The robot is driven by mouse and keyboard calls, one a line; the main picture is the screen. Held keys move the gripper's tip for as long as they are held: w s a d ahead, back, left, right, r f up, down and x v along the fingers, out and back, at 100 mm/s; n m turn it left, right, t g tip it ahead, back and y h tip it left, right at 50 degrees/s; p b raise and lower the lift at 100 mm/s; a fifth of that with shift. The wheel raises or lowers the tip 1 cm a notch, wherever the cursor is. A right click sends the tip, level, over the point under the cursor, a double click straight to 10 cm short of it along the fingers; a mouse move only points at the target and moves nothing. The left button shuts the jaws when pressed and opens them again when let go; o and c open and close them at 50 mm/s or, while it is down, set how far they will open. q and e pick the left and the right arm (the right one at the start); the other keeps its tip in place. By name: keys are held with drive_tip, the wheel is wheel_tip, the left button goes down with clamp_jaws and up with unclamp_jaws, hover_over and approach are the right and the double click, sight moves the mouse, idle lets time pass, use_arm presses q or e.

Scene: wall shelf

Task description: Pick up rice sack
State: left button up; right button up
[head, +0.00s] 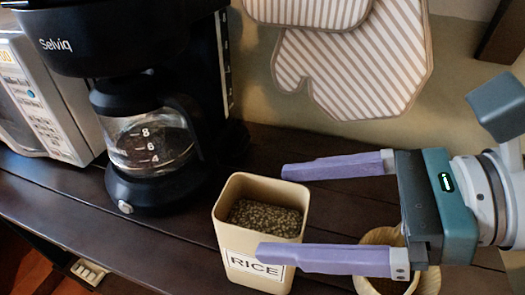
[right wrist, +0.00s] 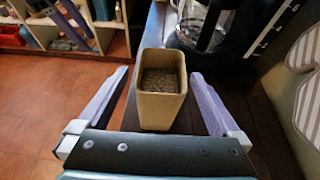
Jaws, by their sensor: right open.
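A tall beige square container (head: 233,237) with a label reading RICE stands upright on the dark wooden shelf. It is open at the top and holds small brownish grains. No sack shows; this container is the only thing marked rice. My right gripper (head: 272,212) comes in from the right, open, with purple fingers spread. In the right wrist view the container (right wrist: 160,105) appears between the fingers, with gaps on both sides. My left gripper is not in view.
A black coffee maker (head: 120,40) with a glass carafe stands left of the container, with a microwave (head: 45,100) beyond it. A wooden bowl (head: 383,240) sits partly under my right gripper. Striped oven mitts (head: 350,70) hang on the wall behind.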

sight(227, 208)
drive_tip(key=x, duration=0.4)
drive_tip(key=shift+w+f, duration=0.15)
clamp_jaws()
idle(0.6)
